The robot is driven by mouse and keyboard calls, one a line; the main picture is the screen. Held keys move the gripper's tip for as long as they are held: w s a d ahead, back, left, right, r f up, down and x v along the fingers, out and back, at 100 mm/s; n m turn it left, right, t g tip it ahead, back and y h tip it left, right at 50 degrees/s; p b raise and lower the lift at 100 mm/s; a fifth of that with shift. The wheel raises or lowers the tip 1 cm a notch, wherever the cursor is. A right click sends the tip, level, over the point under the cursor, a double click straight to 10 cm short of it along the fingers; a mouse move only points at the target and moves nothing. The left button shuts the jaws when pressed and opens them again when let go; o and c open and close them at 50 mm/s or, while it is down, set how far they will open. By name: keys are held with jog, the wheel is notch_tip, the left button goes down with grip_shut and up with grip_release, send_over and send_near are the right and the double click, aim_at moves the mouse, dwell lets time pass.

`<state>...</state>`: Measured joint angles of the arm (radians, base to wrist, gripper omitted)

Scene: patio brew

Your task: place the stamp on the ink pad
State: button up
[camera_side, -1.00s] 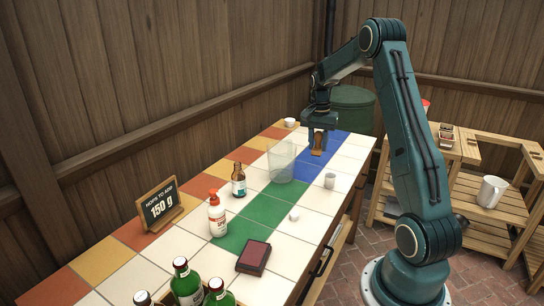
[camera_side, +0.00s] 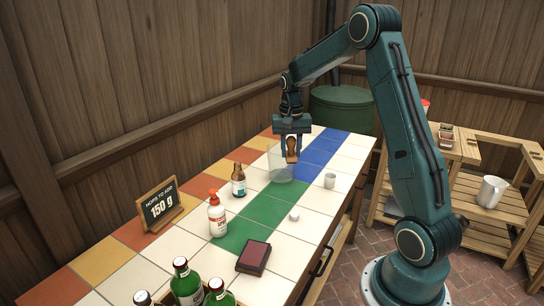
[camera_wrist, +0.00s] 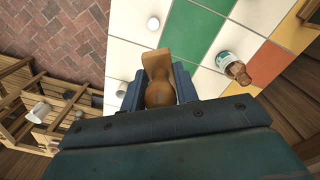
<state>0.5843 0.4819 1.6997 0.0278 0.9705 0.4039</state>
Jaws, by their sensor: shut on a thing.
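The stamp (camera_side: 292,146) has a wooden handle and an orange-brown block. My gripper (camera_side: 291,153) is shut on it and holds it above the table, by the clear container (camera_side: 280,166). In the wrist view the stamp (camera_wrist: 158,66) sits between the two fingers of my gripper (camera_wrist: 158,88), its block sticking out past them. The ink pad (camera_side: 253,257), a dark red pad in a dark case, lies on the white tiles at the near part of the table, apart from the gripper. I do not see it in the wrist view.
A small white piece (camera_side: 294,215) and a grey cup (camera_side: 330,180) are on the right. Green bottles (camera_side: 187,284) stand at the near edge. A sign (camera_side: 160,204) stands at the left.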

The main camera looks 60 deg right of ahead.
jog(key=w+a+r+n, duration=0.1)
jog(key=a+n, duration=0.4)
jog(key=a, duration=0.6)
jog(key=n, duration=0.7)
send_over(254, 253)
notch_tip(254, 253, down, 15)
jog(key=shift+f, duration=0.15)
jog(key=shift+f, duration=0.1)
jog(key=shift+f, duration=1.8)
jog(key=shift+f, duration=0.15)
jog(key=o, duration=1)
jog(key=shift+c, duration=0.2)
jog(key=shift+r, duration=0.2)
